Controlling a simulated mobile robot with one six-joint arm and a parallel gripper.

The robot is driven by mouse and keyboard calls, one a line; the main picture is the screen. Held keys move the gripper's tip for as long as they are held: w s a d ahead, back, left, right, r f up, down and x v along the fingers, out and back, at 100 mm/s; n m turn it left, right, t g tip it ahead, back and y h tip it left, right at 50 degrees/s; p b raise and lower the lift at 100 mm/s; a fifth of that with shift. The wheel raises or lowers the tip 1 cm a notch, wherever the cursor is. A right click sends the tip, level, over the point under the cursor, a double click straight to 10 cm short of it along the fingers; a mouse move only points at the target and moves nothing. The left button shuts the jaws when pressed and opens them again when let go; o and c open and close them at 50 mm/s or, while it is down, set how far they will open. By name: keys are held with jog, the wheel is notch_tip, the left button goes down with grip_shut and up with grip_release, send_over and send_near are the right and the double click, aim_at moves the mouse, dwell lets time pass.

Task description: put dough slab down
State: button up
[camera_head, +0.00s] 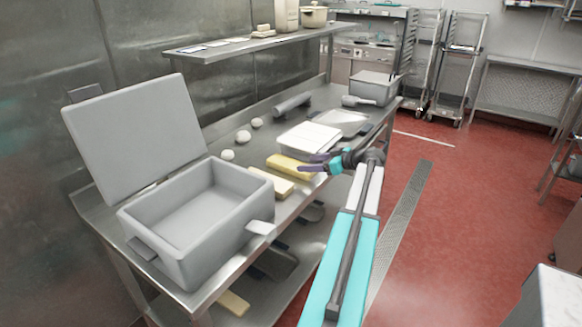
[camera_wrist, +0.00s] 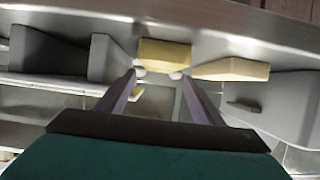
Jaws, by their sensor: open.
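A yellow slab (camera_head: 288,165) lies on the steel counter, just left of my gripper (camera_head: 313,163). A paler cream slab (camera_head: 268,182) lies beside it, nearer the large grey box. I cannot tell for sure which of the two is the dough slab. In the wrist view the yellow slab (camera_wrist: 165,54) is just beyond the fingertips of my gripper (camera_wrist: 158,76), and the cream slab (camera_wrist: 232,69) is to its right. My gripper's fingers are spread apart, with nothing held between them. Whether a fingertip touches the yellow slab cannot be told.
A large open grey box (camera_head: 200,228) with a raised lid stands at the counter's near end. A white-topped tray (camera_head: 308,138) is just behind the yellow slab. Several white balls (camera_head: 243,136) lie toward the wall. A raised shelf (camera_head: 255,45) overhangs the counter's back.

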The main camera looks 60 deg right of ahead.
aim_at(293, 164)
jog(key=shift+x, duration=0.95)
jog(key=shift+p+x, duration=0.85)
jog(key=shift+x, duration=1.95)
jog(key=c, duration=1.2)
jog(key=shift+w+a+b, duration=0.1)
jog(key=shift+b, duration=0.6)
